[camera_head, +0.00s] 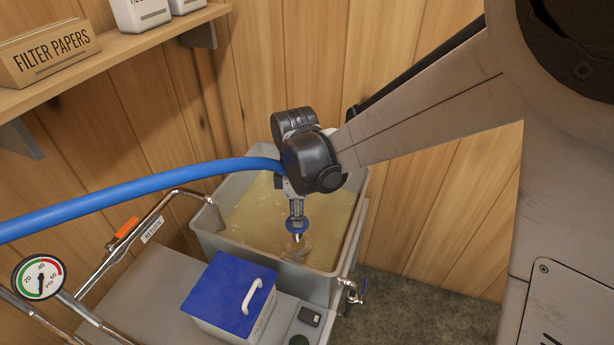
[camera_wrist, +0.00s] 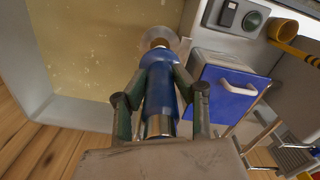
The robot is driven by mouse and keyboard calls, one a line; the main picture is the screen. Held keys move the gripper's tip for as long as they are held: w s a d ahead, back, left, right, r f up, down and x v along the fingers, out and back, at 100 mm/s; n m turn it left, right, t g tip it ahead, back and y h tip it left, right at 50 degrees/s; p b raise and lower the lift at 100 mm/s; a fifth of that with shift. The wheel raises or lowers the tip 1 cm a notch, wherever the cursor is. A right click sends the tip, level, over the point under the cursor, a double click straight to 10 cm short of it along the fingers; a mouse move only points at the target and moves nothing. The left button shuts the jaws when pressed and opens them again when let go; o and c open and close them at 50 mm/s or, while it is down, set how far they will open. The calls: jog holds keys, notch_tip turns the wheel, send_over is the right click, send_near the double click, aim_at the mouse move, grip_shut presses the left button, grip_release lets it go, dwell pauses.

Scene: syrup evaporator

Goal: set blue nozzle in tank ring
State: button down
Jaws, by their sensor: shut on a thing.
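The blue nozzle (camera_wrist: 160,88) stands upright between the two fingers of my gripper (camera_wrist: 159,95) in the wrist view, and its tip points away from the camera. My gripper (camera_head: 296,205) is shut on it and hangs over the tank in the head view. The nozzle's blue collar (camera_head: 291,227) shows just below the fingers. A pale ring (camera_wrist: 174,43) lies around or just past the nozzle tip; it also shows below the nozzle in the head view (camera_head: 291,253). I cannot tell whether the tip is inside the ring or above it.
The grey tank (camera_head: 230,248) holds yellowish liquid. A blue-lidded box (camera_head: 228,292) with a white handle sits in front of it. A return pipe (camera_head: 165,205) and pressure gauge (camera_head: 39,277) stand at left. A blue hose (camera_head: 130,192) runs to my wrist.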

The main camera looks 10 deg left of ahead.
jog(key=shift+f+b, duration=2.15)
jog(key=shift+f, duration=0.4)
jog(key=shift+f, duration=0.15)
jog(key=shift+f+b, duration=1.4)
jog(key=shift+b, duration=0.1)
jog(key=c, duration=0.7)
grip_release()
jog(key=shift+o, duration=0.2)
